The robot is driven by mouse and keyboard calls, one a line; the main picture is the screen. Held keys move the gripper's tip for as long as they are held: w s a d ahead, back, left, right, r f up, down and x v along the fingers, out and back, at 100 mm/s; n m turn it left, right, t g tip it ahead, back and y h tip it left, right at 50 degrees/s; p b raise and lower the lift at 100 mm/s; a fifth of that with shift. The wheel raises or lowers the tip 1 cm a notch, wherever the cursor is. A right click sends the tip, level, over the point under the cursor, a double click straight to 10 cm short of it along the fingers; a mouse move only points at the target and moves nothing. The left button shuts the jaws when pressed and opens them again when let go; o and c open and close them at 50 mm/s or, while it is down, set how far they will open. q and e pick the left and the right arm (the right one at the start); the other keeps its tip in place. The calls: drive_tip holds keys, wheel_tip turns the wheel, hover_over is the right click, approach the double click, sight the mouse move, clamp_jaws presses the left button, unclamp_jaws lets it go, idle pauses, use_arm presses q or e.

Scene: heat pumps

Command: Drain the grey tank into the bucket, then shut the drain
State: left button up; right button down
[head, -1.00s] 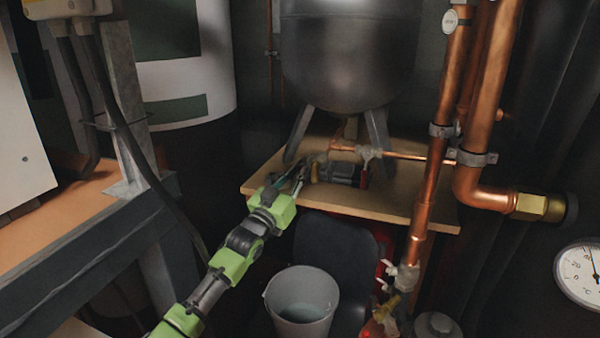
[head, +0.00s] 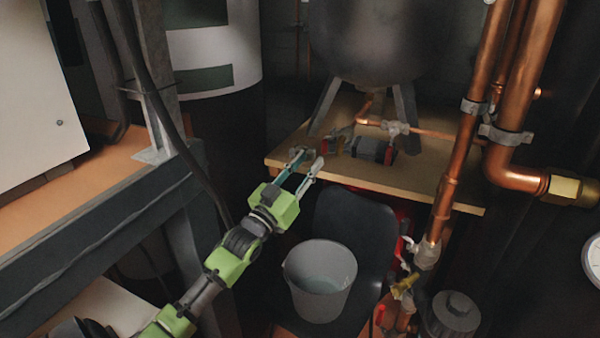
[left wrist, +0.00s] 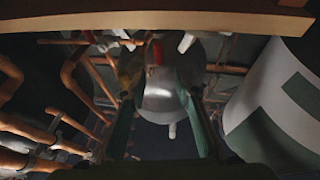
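The grey tank (head: 370,45) stands on legs on a wooden shelf, with a copper pipe below it. A small red-handled valve (head: 328,146) shows at the shelf's front left. The grey bucket (head: 320,285) stands upright on a dark chair below the shelf, with a pale, liquid-like surface inside. My left gripper (head: 306,166) is open and empty at the shelf's front edge, apart from the valve, to its lower left. In the left wrist view its two fingers (left wrist: 160,125) are spread, with a rounded grey body and a red part (left wrist: 155,52) beyond them. My right gripper is out of view.
The wooden shelf (head: 435,190) juts out above the chair (head: 365,235). Thick copper pipes (head: 460,140) run down at the right, with valves near the bucket. A metal frame (head: 90,240) stands at the left. A dark cable hangs near my left arm.

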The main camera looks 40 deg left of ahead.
use_arm(q)
drive_tip(key=v, duration=0.3)
drive_tip(key=shift+s, duration=0.25)
